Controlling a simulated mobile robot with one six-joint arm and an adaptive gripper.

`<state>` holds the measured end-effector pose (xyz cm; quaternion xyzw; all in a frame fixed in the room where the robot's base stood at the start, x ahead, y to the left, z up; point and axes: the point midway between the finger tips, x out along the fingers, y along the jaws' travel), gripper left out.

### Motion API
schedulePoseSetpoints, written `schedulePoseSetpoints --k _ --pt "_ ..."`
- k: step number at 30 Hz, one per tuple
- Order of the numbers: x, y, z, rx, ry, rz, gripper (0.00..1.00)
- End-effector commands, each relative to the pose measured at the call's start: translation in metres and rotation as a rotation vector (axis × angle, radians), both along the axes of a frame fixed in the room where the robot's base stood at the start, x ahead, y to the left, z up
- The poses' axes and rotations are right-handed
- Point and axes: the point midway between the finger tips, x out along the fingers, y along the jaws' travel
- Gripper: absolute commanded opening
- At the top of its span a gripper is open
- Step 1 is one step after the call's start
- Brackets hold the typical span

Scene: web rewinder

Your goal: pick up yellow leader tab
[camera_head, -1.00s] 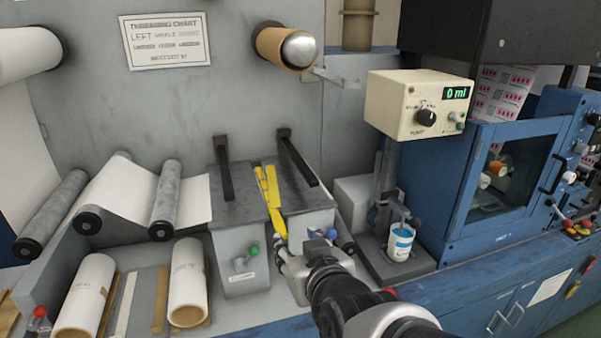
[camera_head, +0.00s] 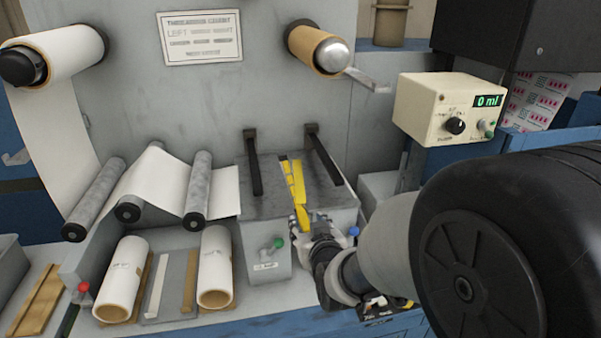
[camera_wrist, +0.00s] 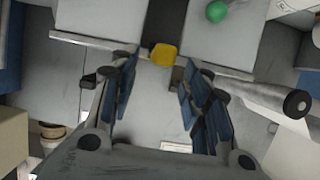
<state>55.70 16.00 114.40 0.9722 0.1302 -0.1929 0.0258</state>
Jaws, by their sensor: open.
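The yellow leader tab (camera_head: 298,188) is a long strip lying across the grey housing top between two black bars in the head view. Its near end reaches the housing's front edge, at my gripper. In the wrist view a yellow end (camera_wrist: 163,54) shows just beyond and between my fingertips, apart from both fingers. My gripper (camera_wrist: 158,78) is open, with its blue-padded fingers on either side and nothing between them. In the head view my gripper (camera_head: 302,222) is small and partly hidden by my wrist, so contact there cannot be told.
The black bars (camera_head: 324,155) stick out on both sides of the tab. A green knob (camera_head: 277,243) is on the housing front; it shows in the wrist view (camera_wrist: 217,11) too. A cream control box (camera_head: 445,108) is at right.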

Motion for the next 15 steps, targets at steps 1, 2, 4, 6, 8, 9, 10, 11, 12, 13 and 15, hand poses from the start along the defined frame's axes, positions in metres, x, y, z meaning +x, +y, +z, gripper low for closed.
schedulePoseSetpoints --k 1,2,4,6,8,9,10,11,12,13,15 --pt "0.005 0.001 -0.002 0.0 0.0 0.0 0.43" --pt "0.008 0.002 -0.004 0.0 0.001 0.0 0.43" --pt "0.018 0.005 -0.008 0.0 0.001 0.0 0.43" --pt "0.029 0.008 -0.011 0.0 0.001 0.0 0.43" --pt "0.036 0.01 -0.014 -0.001 0.002 0.0 0.43" --pt "0.04 0.011 -0.015 0.0 0.001 0.0 0.43" --pt "0.042 0.011 -0.016 -0.001 0.002 0.0 0.43" --pt "0.043 0.012 -0.017 -0.001 0.002 0.0 0.43" --pt "0.045 0.012 -0.017 -0.001 0.002 0.0 0.43" --pt "0.045 0.012 -0.017 -0.001 0.002 0.0 0.43" --pt "0.046 0.012 -0.017 0.0 0.001 0.0 0.43"
